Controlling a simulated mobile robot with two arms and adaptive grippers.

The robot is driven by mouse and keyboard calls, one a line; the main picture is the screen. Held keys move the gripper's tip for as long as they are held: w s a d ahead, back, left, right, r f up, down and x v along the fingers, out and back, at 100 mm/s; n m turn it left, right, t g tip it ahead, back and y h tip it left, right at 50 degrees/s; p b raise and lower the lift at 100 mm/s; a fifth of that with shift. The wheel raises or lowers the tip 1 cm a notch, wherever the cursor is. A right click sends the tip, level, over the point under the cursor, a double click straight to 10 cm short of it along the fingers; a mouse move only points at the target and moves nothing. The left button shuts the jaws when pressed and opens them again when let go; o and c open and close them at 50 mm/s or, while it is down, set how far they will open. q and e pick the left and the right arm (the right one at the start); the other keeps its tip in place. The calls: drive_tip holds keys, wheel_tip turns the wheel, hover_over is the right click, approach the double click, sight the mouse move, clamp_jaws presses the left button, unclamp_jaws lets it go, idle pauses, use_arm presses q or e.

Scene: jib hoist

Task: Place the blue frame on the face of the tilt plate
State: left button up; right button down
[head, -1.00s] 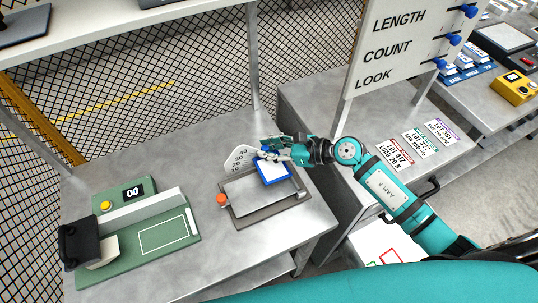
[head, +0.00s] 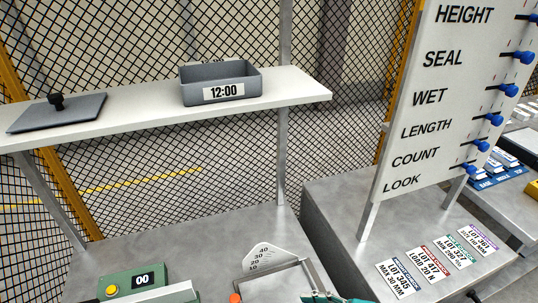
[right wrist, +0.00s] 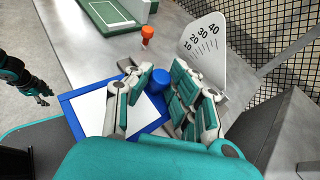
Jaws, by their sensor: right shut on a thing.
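The blue frame (right wrist: 72,108) shows in the right wrist view, with a white panel inside and a blue knob (right wrist: 157,82). My right gripper (right wrist: 160,75) is shut on the knob, with fingers on both sides of it. The tilt plate (head: 275,284) shows only in part at the bottom of the head view. Its angle scale (head: 265,260) stands behind it; it also shows in the right wrist view (right wrist: 206,45). I cannot tell whether the frame touches the plate. A teal and dark arm end, likely my left gripper (right wrist: 40,92), is far left in the right wrist view, too small to read.
A green device (head: 135,288) with a 00 display stands left of the plate. Above is a shelf (head: 145,108) with a grey bin (head: 222,88) marked 12:00 and a grey lid (head: 58,115). A sign board (head: 440,100) and lot cards (head: 430,255) are at the right.

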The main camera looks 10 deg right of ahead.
drive_tip(key=w+d+r, duration=0.6)
drive_tip(key=r, duration=0.5)
drive_tip(key=shift+d, duration=0.1)
